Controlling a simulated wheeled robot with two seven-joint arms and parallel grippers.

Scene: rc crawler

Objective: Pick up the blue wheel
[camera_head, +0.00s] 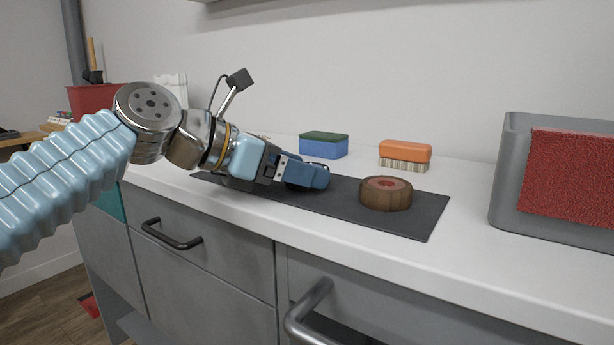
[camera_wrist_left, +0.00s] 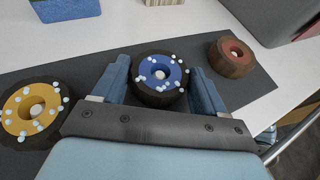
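The blue wheel (camera_wrist_left: 160,82) has a dark tyre and white blobs on its blue hub. It lies flat on the dark mat (camera_head: 345,203) in the left wrist view. My left gripper (camera_wrist_left: 159,68) has its blue fingers apart, one on each side of this wheel; whether they touch the tyre, I cannot tell. In the head view my left gripper (camera_head: 307,174) is low over the mat and hides the wheel. My right gripper is not in view.
A yellow wheel (camera_wrist_left: 32,112) with white blobs lies left of my gripper; a red-hubbed brown wheel (camera_head: 386,193) is to the right. Behind stand a green-and-blue sponge (camera_head: 323,146) and an orange brush (camera_head: 405,154). A grey bin (camera_head: 505,180) with a red cloth (camera_head: 570,175) is at right.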

